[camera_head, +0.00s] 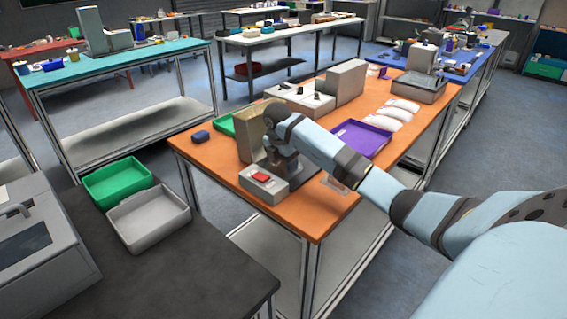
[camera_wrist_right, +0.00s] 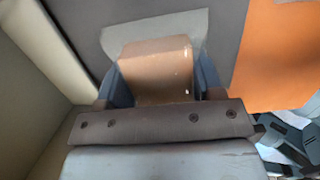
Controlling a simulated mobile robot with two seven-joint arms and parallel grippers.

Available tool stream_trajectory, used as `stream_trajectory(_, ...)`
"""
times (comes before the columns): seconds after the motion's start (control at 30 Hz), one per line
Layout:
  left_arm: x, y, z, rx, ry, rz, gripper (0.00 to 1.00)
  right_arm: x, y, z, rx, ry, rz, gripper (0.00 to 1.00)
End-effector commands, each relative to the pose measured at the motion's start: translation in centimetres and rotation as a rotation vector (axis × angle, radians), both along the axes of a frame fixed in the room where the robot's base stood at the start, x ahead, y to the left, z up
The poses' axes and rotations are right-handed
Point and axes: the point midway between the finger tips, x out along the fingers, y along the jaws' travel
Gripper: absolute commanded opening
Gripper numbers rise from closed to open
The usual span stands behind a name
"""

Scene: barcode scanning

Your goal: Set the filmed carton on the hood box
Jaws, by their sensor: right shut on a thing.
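My right gripper (camera_head: 283,163) is at the near end of the orange table, beside the beige upright housing that I take for the hood box (camera_head: 248,137). In the right wrist view, the gripper (camera_wrist_right: 158,92) is shut on a brown carton (camera_wrist_right: 155,70), with a finger on each side. A dark grey surface with a lighter grey patch (camera_wrist_right: 190,28) lies beyond the carton. I cannot tell whether the carton touches it. The housing's beige wall (camera_wrist_right: 45,45) is at the left. In the head view the carton is hidden by the gripper and arm. My left gripper is not in view.
A grey unit with a red top (camera_head: 262,179) stands in front of the gripper. A purple tray (camera_head: 361,138), white packs (camera_head: 402,108) and a large grey box (camera_head: 342,82) are farther along. A small blue item (camera_head: 200,136) lies left. The table's front right corner is clear.

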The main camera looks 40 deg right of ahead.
Motion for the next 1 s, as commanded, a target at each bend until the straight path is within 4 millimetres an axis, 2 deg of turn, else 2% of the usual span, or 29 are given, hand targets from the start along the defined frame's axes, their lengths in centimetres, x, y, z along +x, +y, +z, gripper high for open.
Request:
stream_trajectory(0.1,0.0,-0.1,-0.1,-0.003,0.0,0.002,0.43,0.0,0.0,-0.3,0.0,0.0,0.0,0.31)
stream_trajectory(0.13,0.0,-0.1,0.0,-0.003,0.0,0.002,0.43,0.0,0.0,-0.4,0.0,0.001,0.0,0.64)
stream_trajectory(0.23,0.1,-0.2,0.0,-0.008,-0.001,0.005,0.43,0.0,0.0,-0.3,0.0,0.0,0.0,0.87)
stream_trajectory(0.5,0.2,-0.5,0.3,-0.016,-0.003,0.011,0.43,0.0,0.0,-0.2,0.0,0.0,0.0,0.87)
stream_trajectory(0.63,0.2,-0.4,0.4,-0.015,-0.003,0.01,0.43,0.0,0.1,0.7,-0.001,-0.001,0.0,0.87)
stream_trajectory(0.77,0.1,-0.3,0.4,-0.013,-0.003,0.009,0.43,0.0,0.3,3.0,-0.003,-0.003,0.001,0.87)
stream_trajectory(1.0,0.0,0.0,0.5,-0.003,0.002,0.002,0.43,0.0,1.1,8.3,-0.004,-0.003,0.0,0.87)
